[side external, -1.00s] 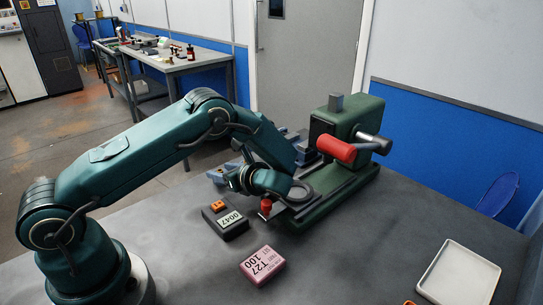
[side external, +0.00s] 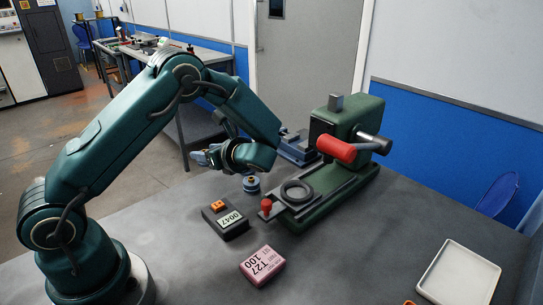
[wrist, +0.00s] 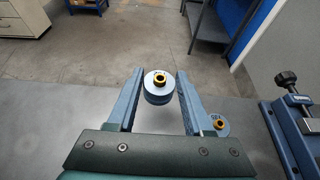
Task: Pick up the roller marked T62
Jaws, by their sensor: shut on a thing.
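My gripper (wrist: 157,90) is shut on a grey-blue roller (wrist: 157,96) with a brass centre. The roller sits between the two blue fingers in the wrist view, and I cannot read any mark on it. In the side external view my gripper (side external: 208,157) is raised above the bench, and the held roller cannot be made out clearly. A second blue roller with a brass centre (side external: 251,184) stands on the bench below and to the right. A similar roller (wrist: 218,126) shows right of the fingers in the wrist view; its dark mark is too small to read surely.
A green press (side external: 352,125) with a red handle and a dark ring (side external: 296,192) stands right of my gripper. A blue vise (side external: 297,147) is behind. A black box marked 0047 (side external: 236,228), a pink T27 block (side external: 262,265) and a white tray (side external: 459,274) lie nearer.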

